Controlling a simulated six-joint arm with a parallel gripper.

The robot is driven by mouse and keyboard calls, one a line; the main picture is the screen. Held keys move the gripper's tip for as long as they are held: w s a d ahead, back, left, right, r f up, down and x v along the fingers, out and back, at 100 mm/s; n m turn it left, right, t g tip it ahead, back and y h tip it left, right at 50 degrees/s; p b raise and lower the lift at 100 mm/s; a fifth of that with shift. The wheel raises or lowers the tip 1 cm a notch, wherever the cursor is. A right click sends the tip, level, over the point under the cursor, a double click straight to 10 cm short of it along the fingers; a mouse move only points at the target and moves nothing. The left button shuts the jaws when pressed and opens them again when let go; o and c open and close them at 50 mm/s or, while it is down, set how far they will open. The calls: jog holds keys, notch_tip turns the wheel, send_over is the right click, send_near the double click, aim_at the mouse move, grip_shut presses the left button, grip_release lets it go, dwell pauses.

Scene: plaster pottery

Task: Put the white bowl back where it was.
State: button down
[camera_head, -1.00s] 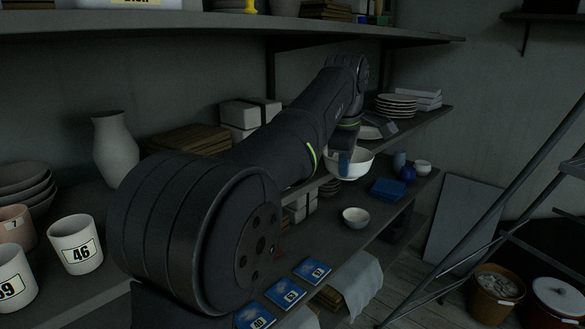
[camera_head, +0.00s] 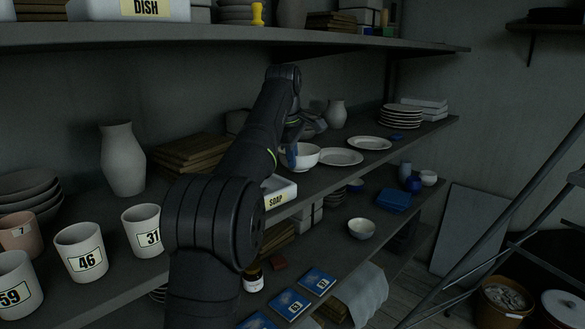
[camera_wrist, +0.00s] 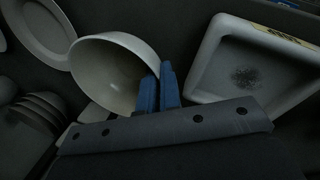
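The white bowl (camera_head: 306,155) is at the middle shelf, between the white SOAP tray (camera_head: 281,196) and a flat plate (camera_head: 340,157). My gripper (camera_head: 291,156) has its blue fingertips at the bowl's left rim. In the wrist view the bowl (camera_wrist: 105,68) opens toward the camera, and the two blue fingers (camera_wrist: 158,88) are close together with its rim between them. I cannot tell whether the bowl's base touches the shelf. The SOAP tray (camera_wrist: 245,65) lies right of the fingers there, apart from the bowl.
Another plate (camera_head: 369,143), a plate stack (camera_head: 401,118) and a small vase (camera_head: 336,114) stand beyond. Numbered cups (camera_head: 82,252) and a tall vase (camera_head: 122,160) are at the left. A smaller bowl (camera_head: 361,228) is on the lower shelf. The upper shelf (camera_head: 250,36) hangs above.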

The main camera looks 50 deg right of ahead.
jog(key=shift+f, duration=1.4)
jog(key=c, duration=1.6)
grip_release()
jog(key=shift+f, duration=0.15)
jog(key=shift+c, duration=0.2)
jog(key=w+v, duration=0.1)
jog(key=v, duration=0.4)
jog(key=s+a, duration=0.2)
jog(key=a, duration=0.1)
jog(key=s+a, duration=0.1)
jog(key=a, duration=0.3)
jog(key=s+a, duration=0.2)
jog(key=a, duration=0.2)
jog(key=shift+s, duration=0.35)
